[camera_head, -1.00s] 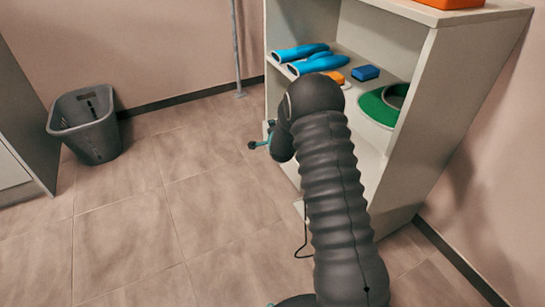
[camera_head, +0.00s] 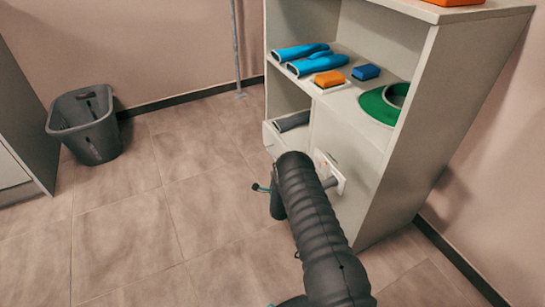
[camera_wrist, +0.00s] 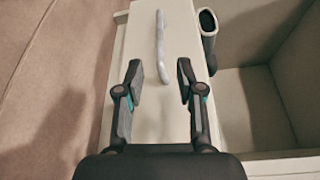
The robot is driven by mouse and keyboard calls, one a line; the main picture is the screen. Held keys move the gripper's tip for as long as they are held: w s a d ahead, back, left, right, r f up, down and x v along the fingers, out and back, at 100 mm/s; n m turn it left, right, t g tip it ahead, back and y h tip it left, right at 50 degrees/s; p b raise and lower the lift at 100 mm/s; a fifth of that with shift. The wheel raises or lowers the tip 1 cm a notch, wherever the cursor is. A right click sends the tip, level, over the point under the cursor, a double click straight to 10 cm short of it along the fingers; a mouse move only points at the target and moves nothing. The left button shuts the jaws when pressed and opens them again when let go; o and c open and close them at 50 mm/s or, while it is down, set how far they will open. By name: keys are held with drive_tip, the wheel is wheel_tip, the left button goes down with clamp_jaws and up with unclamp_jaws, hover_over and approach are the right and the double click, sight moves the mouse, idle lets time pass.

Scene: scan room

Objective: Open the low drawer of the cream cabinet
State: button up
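The cream cabinet (camera_head: 400,170) stands at the right in the head view. Its low drawer (camera_head: 270,138) is at the lower left under a nook, and my arm hides part of it. In the wrist view the drawer front (camera_wrist: 185,45) fills the middle, with a pale bar handle (camera_wrist: 161,45) on it. My gripper (camera_wrist: 158,88) is open and empty, with one finger on each side of the handle's near end. I cannot tell whether the fingers touch it. In the head view only a teal bit of my gripper (camera_head: 262,188) shows beside my arm.
A dark grey roll (camera_head: 292,121) lies in the nook above the drawer. A grey bin (camera_head: 85,125) stands left; the floor between is clear.

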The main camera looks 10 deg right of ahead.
drive_tip(key=w, duration=0.4)
drive_tip(key=w+b, duration=0.1)
drive_tip(key=w, duration=0.2)
drive_tip(key=w+f+b, duration=0.1)
drive_tip(key=w, duration=0.3)
drive_tip(key=shift+w+d, duration=0.3)
drive_tip(key=shift+d, duration=0.1)
clamp_jaws()
